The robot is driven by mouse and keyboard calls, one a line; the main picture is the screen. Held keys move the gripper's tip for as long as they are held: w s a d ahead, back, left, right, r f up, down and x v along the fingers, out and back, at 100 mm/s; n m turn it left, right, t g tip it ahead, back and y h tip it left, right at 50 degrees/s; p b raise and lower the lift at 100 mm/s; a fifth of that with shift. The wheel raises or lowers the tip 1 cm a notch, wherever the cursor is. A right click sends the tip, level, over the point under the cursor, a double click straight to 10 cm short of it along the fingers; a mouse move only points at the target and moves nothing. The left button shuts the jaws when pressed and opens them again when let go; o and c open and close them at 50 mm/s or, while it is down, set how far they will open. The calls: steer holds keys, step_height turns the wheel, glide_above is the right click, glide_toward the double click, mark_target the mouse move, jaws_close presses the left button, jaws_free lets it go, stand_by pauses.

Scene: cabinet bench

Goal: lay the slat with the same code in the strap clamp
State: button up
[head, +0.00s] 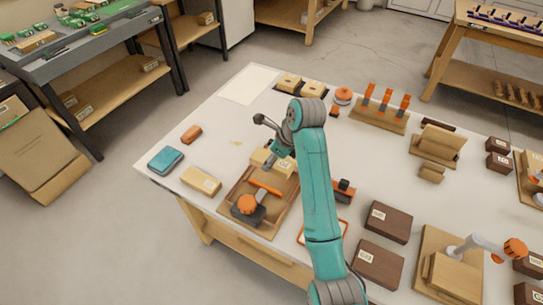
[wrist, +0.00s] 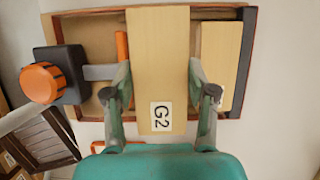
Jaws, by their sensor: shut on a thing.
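My gripper (wrist: 160,82) is shut on a pale wooden slat (wrist: 158,35) marked G2, its fingers on the two long sides. In the head view the held slat (head: 262,157) is partly hidden by my arm. In the wrist view it overlaps the shallow wooden tray of the strap clamp (wrist: 215,11), which has an orange edge, an orange knob (wrist: 42,82) on a dark block and an orange bar (wrist: 122,45). Another pale piece (wrist: 220,55) shows in the tray, right of the held slat. I cannot tell whether the held slat touches the tray.
A labelled pale slat (head: 201,180) lies on the bench left of the tray. A teal box (head: 165,160) and an orange-brown block (head: 191,134) lie beyond it. Dark labelled blocks (head: 388,222) stand to the right. The bench's far left corner has a bare pale sheet (head: 248,84).

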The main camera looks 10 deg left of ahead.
mark_target(274, 177)
steer(key=shift+d+f, duration=0.1)
steer(key=shift+d, duration=0.1)
steer(key=shift+d+f, duration=0.15)
steer(key=shift+f, duration=2.2)
steer(key=shift+f, duration=0.5)
stand_by(1.0)
steer(key=o, duration=1.6)
steer(key=shift+c, duration=0.2)
steer(key=shift+r, duration=3.45)
